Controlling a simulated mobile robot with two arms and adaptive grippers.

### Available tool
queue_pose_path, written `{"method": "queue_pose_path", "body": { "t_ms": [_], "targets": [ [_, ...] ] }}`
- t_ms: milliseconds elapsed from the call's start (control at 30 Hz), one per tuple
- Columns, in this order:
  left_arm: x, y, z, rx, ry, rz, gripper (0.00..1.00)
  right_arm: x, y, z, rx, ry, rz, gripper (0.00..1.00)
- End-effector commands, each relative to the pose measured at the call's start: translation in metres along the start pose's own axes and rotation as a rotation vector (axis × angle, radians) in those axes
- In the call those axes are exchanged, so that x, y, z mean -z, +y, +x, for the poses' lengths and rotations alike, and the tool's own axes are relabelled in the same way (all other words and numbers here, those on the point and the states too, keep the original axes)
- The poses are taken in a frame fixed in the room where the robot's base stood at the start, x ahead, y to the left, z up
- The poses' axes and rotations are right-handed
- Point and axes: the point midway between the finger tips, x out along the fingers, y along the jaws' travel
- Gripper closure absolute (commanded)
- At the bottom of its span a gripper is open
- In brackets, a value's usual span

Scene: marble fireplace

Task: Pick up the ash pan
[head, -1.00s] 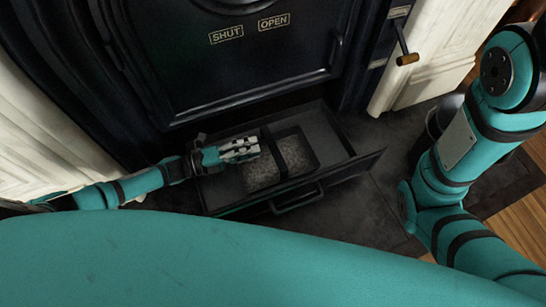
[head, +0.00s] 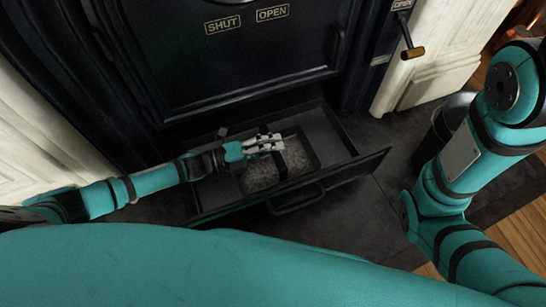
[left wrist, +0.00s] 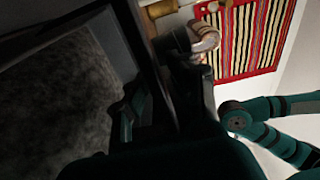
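The ash pan (head: 312,154) is a dark rectangular pan with grey ash (head: 258,176) in it. It sits inside the pulled-out drawer (head: 340,168) below the stove door. A dark bar (head: 282,168) crosses the pan. My left gripper (head: 277,145) is over the pan, with its fingertips at the back part of the bar. Whether the fingers touch or close on the bar cannot be told. The left wrist view shows grey ash (left wrist: 50,95) close up beside a dark finger. My right arm is at the right; its gripper is out of view.
The black stove door (head: 240,55) stands behind the drawer. A lever with a wooden knob (head: 412,53) is at upper right. A dark bucket (head: 440,125) stands right of the drawer, partly behind my right arm. The drawer handle (head: 295,202) faces me.

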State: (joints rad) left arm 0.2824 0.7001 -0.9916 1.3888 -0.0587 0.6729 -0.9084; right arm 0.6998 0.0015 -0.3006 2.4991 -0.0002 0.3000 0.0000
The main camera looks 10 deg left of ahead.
Motion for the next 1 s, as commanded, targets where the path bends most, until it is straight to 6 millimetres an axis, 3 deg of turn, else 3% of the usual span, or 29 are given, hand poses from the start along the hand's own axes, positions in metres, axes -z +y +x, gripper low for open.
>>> {"method": "queue_pose_path", "body": {
  "t_ms": [33, 133, 767, 1000],
  "targets": [
    [0.0, 0.0, 0.0, 0.0, 0.0, -0.001, 0.87, 0.0, 0.0, 0.0, 0.0, 0.0, 0.0, 0.62],
    [0.0, 0.0, 0.0, 0.0, 0.0, -0.001, 1.0, 0.0, 0.0, 0.0, 0.0, 0.0, 0.001, 0.62],
    [-0.001, -0.005, 0.001, 0.008, 0.002, 0.002, 1.0, 0.0, 0.0, 0.002, 0.0, 0.001, 0.001, 0.62],
    [0.0, -0.027, 0.001, 0.008, 0.001, 0.001, 1.0, -0.006, 0.004, 0.019, -0.001, 0.002, 0.0, 0.62]
  ]
}}
